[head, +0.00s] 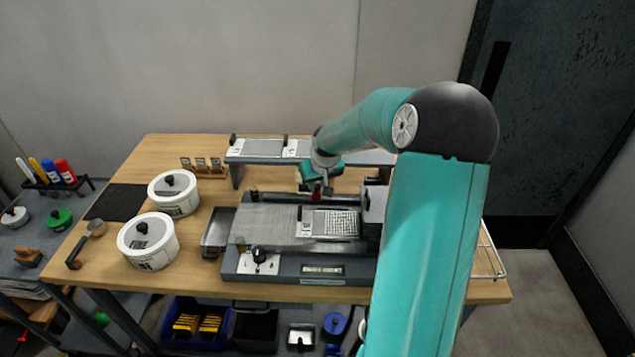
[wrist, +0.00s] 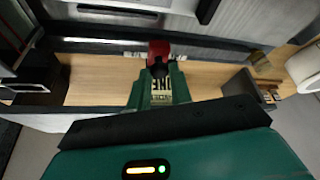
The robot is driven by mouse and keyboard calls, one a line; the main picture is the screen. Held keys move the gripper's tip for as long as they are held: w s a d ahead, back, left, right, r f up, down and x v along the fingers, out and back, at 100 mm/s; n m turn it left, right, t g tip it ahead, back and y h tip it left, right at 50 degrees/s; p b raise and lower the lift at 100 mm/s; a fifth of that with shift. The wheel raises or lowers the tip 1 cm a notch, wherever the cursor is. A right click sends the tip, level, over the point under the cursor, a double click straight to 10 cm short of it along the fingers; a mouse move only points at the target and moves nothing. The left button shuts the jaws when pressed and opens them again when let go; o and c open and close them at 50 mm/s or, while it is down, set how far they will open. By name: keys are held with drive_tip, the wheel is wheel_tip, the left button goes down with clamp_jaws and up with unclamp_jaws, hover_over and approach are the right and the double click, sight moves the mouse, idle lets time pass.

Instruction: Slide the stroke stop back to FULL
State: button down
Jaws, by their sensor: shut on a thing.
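The stroke stop shows as a small red block (wrist: 159,50) with a dark part below it, at the edge of the machine in the wrist view. My gripper (wrist: 158,74) has its green fingers closed on it. In the head view the gripper (head: 317,191) is at the back edge of the grey machine (head: 270,218), with a bit of red at its tip. A pale strip with printed marks (wrist: 132,55) runs beside the stop in the wrist view. Its lettering is too small to read, so I cannot tell which mark the stop stands at.
A raised grey shelf (head: 263,148) stands behind the machine, close to my arm. Two white lidded pots (head: 174,194) (head: 148,243) stand at the left of the table. A black-knobbed lever (head: 259,254) is at the machine's front left. A wire rack (head: 488,255) is at the right.

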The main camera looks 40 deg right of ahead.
sight(302, 198)
drive_tip(key=shift+w+a, duration=0.7)
drive_tip(key=shift+a, duration=0.2)
drive_tip(key=shift+w+a, duration=0.7)
drive_tip(key=shift+a, duration=0.3)
drive_tip(key=c, duration=1.3)
unclamp_jaws()
drive_tip(key=shift+w, duration=0.1)
drive_tip(key=shift+o, duration=0.2)
drive_tip(key=shift+s+r, duration=0.2)
drive_tip(key=shift+r, duration=0.1)
drive_tip(key=v, duration=1.3)
drive_tip(key=shift+r, duration=0.1)
